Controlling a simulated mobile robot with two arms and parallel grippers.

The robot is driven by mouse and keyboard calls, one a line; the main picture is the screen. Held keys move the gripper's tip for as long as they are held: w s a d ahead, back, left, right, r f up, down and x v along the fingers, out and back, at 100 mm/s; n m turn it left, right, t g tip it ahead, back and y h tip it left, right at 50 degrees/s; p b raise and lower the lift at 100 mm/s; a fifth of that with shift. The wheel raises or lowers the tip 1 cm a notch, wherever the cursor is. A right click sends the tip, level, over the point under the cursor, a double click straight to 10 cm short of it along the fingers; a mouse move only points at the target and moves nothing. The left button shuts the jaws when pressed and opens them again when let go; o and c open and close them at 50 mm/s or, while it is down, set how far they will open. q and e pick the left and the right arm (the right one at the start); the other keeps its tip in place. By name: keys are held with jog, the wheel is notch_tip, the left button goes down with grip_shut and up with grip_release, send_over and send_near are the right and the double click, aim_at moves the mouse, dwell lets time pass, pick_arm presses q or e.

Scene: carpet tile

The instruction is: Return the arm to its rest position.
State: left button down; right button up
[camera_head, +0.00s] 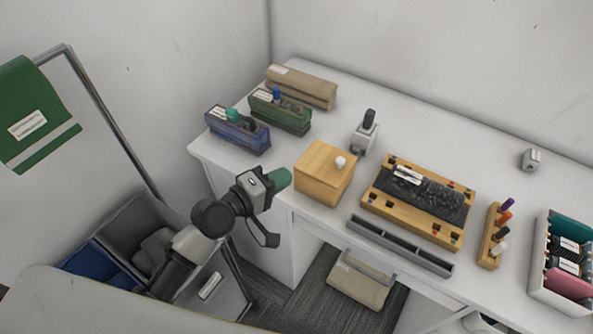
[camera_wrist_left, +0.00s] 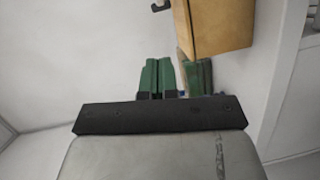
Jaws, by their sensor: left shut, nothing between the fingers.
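My left arm comes in from the lower left in the head view. Its left gripper (camera_head: 281,179) has green fingertips and hangs at the desk's front edge, just left of a wooden box with a white knob (camera_head: 325,175). In the left wrist view the green fingers (camera_wrist_left: 157,76) are together with nothing between them. The wooden box (camera_wrist_left: 215,25) shows just beyond them at the top; I cannot tell the exact gap. My right gripper is not in view.
The white desk (camera_head: 420,115) holds blue (camera_head: 237,131) and green (camera_head: 280,112) holders, a wooden tray (camera_head: 420,228), a grey rail (camera_head: 400,246), a marker stand (camera_head: 490,236) and a white bin (camera_head: 547,295). A cart (camera_head: 127,220) with bins stands left. A beige bag (camera_head: 358,283) is low under the desk.

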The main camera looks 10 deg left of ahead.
pick_arm(q)
jog(key=s+a+f+m+g+y, duration=0.3)
jog(key=s+m, duration=0.1)
jog(key=s, duration=0.4)
jog(key=s+a+f+m+g+y, duration=0.2)
jog(key=s+a+m+g+y, duration=0.15)
jog(key=s, duration=0.35)
jog(key=s+a+f+m+g+y, duration=0.2)
jog(key=s+f+m+g+y, duration=0.15)
jog(key=s, duration=0.45)
notch_tip(320, 180, down, 26)
jog(key=g+b, duration=0.1)
jog(key=b, duration=0.1)
jog(key=s+a+f+g, duration=0.1)
jog(key=s+a+f, duration=0.1)
jog(key=s+f, duration=1.4)
jog(key=shift+s+a+f+m+b, duration=0.2)
jog(key=shift+a+f+m+b, duration=0.15)
jog(key=shift+f, duration=0.6)
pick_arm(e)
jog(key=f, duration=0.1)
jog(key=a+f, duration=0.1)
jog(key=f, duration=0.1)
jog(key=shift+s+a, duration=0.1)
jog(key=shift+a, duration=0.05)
